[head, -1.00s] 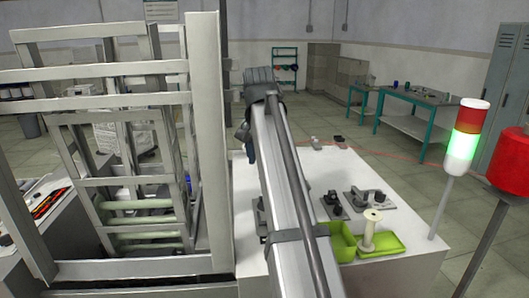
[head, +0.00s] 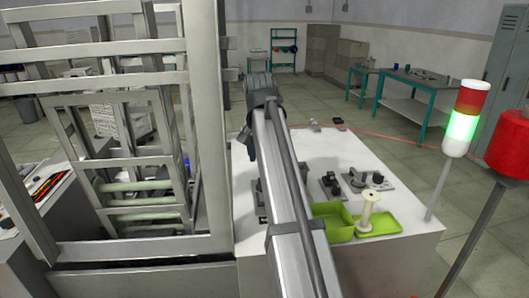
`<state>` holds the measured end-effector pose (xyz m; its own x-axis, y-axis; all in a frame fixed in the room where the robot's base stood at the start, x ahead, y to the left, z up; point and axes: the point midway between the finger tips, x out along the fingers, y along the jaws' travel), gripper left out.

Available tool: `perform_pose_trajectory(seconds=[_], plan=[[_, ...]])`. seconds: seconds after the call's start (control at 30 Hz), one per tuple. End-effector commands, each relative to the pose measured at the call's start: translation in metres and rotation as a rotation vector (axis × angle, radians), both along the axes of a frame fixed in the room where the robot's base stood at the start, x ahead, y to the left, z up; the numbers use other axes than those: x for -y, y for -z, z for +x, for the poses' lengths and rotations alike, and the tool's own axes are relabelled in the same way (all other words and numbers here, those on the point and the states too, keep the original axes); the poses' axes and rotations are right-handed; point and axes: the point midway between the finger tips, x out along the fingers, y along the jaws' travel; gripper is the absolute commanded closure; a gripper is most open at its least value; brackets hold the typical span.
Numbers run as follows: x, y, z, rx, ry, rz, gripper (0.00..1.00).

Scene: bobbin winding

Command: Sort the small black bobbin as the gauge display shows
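I cannot make out the small black bobbin or a readable gauge display in the head view. Small dark fixtures (head: 331,185) and a grey plate with black knobs (head: 367,181) stand on the white table (head: 345,150). A pale spool (head: 368,207) stands upright on a lime green tray (head: 389,224). A lime green open bin (head: 336,224) is beside it on the left. My arm crosses the middle of the view, over the table's left part. My gripper's fingers are hidden behind it, so what they hold does not show.
A grey metal frame (head: 222,140) rises close on the left of my arm. A signal lamp (head: 465,118), lit green, and a red cylinder (head: 510,150) on a post stand at the right. Two small dark-topped items (head: 337,123) lie at the table's far edge.

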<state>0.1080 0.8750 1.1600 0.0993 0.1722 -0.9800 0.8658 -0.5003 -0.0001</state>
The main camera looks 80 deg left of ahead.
Motion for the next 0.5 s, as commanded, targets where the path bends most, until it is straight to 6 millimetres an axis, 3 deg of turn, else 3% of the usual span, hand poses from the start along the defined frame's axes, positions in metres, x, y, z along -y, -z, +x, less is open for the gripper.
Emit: perform_pose_trajectory(seconds=[0.07,0.5], plan=[[0.0001,0.0000,0.0000,0.000,0.000,0.000,0.36],[0.0001,-0.0003,0.0000,0.000,0.000,0.000,0.74]])
